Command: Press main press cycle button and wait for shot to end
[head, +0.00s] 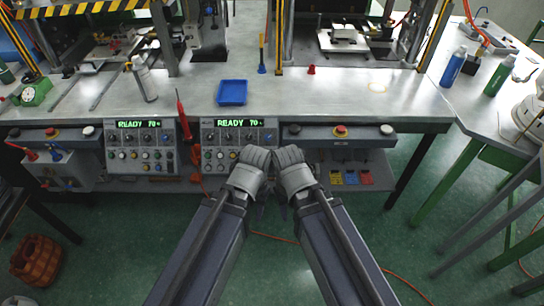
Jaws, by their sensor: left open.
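A similar left-hand bar (70,136) also has a red button (51,132). No label tells me which is the main press cycle button. Two control panels (238,144) (140,144) show green "READY 70" text. My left gripper (262,206) is open and my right gripper (284,211) is beside it.
A red-handled tool (183,118) stands by the panels. Blue (453,67) and green (498,77) bottles stand at right. Orange cable crosses the green floor.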

